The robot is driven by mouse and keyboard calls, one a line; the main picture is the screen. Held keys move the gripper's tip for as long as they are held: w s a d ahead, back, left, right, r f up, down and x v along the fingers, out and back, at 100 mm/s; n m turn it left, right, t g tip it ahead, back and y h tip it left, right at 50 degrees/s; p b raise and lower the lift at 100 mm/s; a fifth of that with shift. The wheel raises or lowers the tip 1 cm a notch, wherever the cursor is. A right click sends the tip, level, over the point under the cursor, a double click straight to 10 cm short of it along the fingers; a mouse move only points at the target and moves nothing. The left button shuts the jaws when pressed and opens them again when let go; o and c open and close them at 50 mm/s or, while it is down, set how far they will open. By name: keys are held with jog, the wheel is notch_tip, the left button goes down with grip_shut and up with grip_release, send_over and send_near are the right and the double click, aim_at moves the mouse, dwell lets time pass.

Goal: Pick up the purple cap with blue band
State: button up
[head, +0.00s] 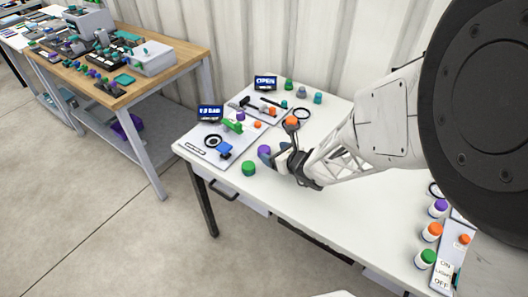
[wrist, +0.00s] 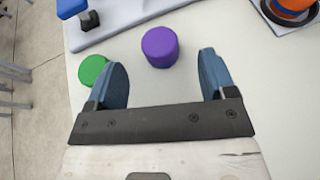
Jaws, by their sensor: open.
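A purple cap (wrist: 160,47) stands on the white table, ahead of and between my two blue fingertips in the wrist view; I cannot make out a blue band on it. In the head view the purple cap (head: 264,149) shows just beyond my gripper, partly hidden by a finger. My gripper (wrist: 162,76) is open and empty, its fingers on either side of the line to the cap with a gap before it. It also shows in the head view (head: 273,156), low over the table.
A green cap (wrist: 91,68) sits just left of my left finger; it also shows in the head view (head: 248,168). A panel with a blue part (head: 224,150) lies behind to the left. An orange knob (head: 291,121) is behind my gripper. Capped jars (head: 431,231) stand at right.

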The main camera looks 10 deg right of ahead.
aim_at(265, 150)
jog(key=shift+x, duration=2.65)
jog(key=shift+s, duration=0.1)
jog(key=c, duration=1)
jog(key=shift+r, duration=0.15)
jog(key=shift+r, duration=1.6)
jog(key=s, duration=0.5)
jog(key=s+r, duration=0.1)
jog(key=s, duration=0.4)
jog(key=s+d, duration=0.1)
jog(key=s, duration=0.5)
jog(key=shift+r, duration=0.25)
